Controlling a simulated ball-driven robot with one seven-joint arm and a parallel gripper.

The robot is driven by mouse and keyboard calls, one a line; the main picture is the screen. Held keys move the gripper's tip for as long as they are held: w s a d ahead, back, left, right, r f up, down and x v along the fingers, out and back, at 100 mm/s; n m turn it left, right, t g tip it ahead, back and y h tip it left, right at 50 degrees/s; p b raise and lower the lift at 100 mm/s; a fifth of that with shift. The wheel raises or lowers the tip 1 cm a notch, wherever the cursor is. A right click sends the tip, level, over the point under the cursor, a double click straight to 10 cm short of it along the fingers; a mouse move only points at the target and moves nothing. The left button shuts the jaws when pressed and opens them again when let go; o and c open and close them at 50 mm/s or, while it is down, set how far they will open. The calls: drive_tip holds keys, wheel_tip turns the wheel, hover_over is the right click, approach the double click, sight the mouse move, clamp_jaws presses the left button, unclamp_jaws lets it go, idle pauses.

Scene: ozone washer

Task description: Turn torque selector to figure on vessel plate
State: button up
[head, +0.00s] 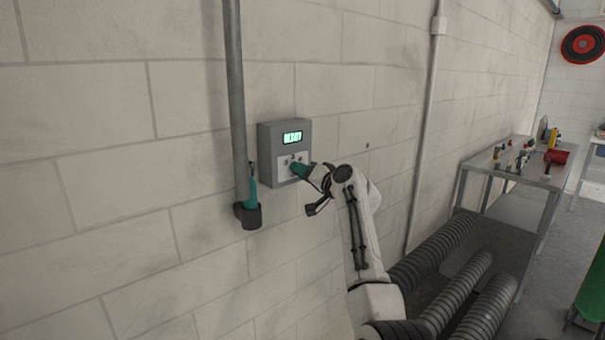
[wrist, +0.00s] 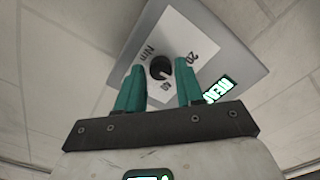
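The plate sits on the grey wall box (head: 266,155), which has a lit green display (head: 292,138). My gripper (wrist: 159,76) has two teal fingers spread apart, one on each side of the knob, with a gap visible on both sides. In the head view my gripper (head: 296,169) is at the lower face of the box and partly hides it. I cannot make out a vessel plate in either view.
A teal tool (head: 251,191) stands in a dark holder (head: 249,216) left of the box, beside a vertical grey pipe (head: 236,90). Ribbed hoses (head: 455,290) and a bench (head: 515,172) with small items are at the right. The wall right of the box is bare.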

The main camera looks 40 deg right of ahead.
drive_tip(key=shift+o, duration=1.2)
drive_tip(key=s+b, duration=0.2)
drive_tip(key=s, duration=0.8)
drive_tip(key=shift+s+d, duration=0.15)
drive_tip(key=shift+s, duration=0.25)
drive_tip(key=s+a+f+n+g, duration=0.25)
drive_tip(key=s+a+f, duration=0.35)
drive_tip(key=f, duration=0.4)
drive_tip(key=s+a+f+n+g+y, duration=0.1)
drive_tip(key=s+a+f+g, duration=0.35)
drive_tip(key=f, duration=0.65)
drive_tip(key=s+a+f+n+g, duration=0.1)
drive_tip(key=s+a+f+g, duration=0.1)
drive_tip(key=s+a+f, duration=0.6)
drive_tip(key=s+a+f+n+g, duration=0.1)
drive_tip(key=s+f, duration=0.3)
drive_tip(key=s, duration=0.4)
drive_tip(key=s+a+f+n+g+h, duration=0.1)
drive_tip(key=s+a+f+g, duration=0.2)
drive_tip(key=s, duration=0.6)
drive_tip(key=s+a+f+n+g, duration=0.1)
drive_tip(key=s+f+g, duration=0.3)
drive_tip(key=s, duration=0.5)
drive_tip(key=shift+s+a+f+n+h, duration=0.2)
drive_tip(key=shift+a+f+n+h, duration=0.15)
drive_tip(key=shift+a+f+h, duration=0.05)
